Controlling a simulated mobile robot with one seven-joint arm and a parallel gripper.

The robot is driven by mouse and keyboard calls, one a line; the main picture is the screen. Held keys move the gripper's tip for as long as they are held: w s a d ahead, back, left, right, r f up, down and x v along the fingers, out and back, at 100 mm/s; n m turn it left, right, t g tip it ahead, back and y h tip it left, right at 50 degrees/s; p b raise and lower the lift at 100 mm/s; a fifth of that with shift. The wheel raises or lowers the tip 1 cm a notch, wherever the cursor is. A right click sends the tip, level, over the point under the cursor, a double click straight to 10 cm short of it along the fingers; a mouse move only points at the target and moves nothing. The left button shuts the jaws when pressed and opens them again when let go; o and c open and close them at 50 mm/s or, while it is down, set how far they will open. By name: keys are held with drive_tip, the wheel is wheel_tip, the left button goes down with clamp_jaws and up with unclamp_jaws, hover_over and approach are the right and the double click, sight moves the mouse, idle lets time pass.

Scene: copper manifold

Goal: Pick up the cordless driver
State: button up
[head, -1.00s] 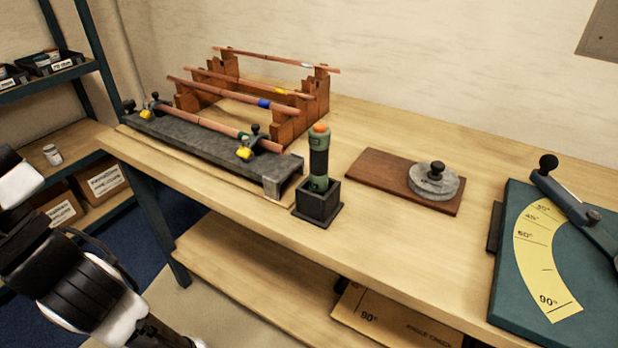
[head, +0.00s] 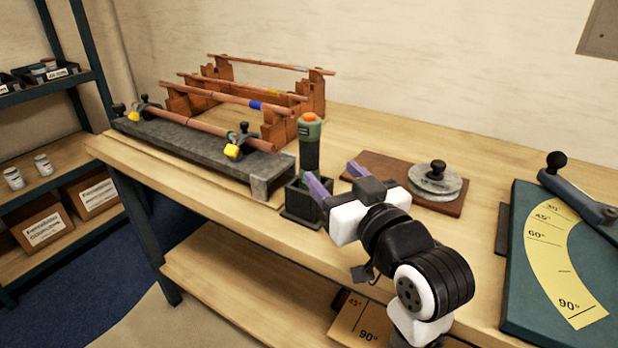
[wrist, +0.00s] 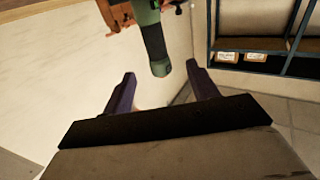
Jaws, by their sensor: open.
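The cordless driver (head: 309,150), a green and black cylinder with an orange top, stands upright in a dark square holder (head: 300,215) near the bench's front edge. Its lower end is hidden in the holder. My gripper (head: 334,175) is open and empty, just right of the driver, with its purple fingers pointing toward it. In the wrist view the driver (wrist: 153,40) appears just beyond the gap between the open fingertips (wrist: 160,70). The fingers do not appear closed on it.
Left of the driver is a grey clamp fixture (head: 190,140) holding a copper pipe. Wooden racks (head: 280,125) with pipes stand behind. A brown board (head: 385,168) with a round grey weight (head: 436,184) lies behind my gripper. A teal angle gauge (head: 540,280) is at the right.

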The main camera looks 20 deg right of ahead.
sight(313, 152)
drive_tip(key=w+p, duration=0.7)
drive_tip(key=w, duration=0.1)
drive_tip(key=shift+f, duration=0.15)
drive_tip(key=w, duration=0.1)
drive_tip(key=w+p, duration=0.1)
drive_tip(key=w, duration=0.1)
drive_tip(key=w+p, duration=0.1)
drive_tip(key=shift+w+a+r, duration=0.2)
drive_tip(key=shift+w+r, duration=0.15)
drive_tip(key=shift+r, duration=0.05)
drive_tip(key=shift+w+f, duration=0.1)
drive_tip(key=shift+w, duration=0.25)
drive_tip(key=shift+c, duration=0.2)
drive_tip(key=c, duration=1.1)
